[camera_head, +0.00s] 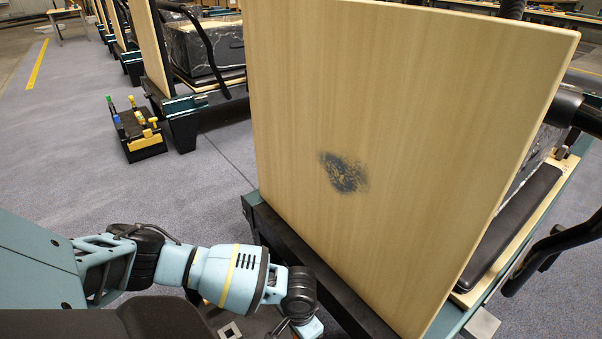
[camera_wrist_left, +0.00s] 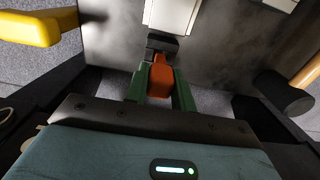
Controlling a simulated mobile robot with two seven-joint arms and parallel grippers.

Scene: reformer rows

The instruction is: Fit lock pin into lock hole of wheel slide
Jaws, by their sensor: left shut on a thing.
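In the left wrist view, the two green fingers of my left gripper (camera_wrist_left: 160,90) are closed on an orange piece (camera_wrist_left: 160,76), which looks like the grip of the lock pin. A dark block (camera_wrist_left: 162,45) lies just beyond the orange piece, followed by a pale plate (camera_wrist_left: 172,12). I cannot make out the lock hole or tell whether the pin touches anything. In the head view, my left arm reaches low in front of the wooden board, and its fingertips are out of sight. The wheel slide cannot be picked out with certainty. My right gripper is not in view.
A large upright wooden board (camera_head: 400,130) with a dark smudge stands on a black frame (camera_head: 315,270). A yellow handle (camera_wrist_left: 30,27) and a black knob (camera_wrist_left: 285,92) flank the gripper. A tool caddy (camera_head: 138,135) stands on the open carpet at left.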

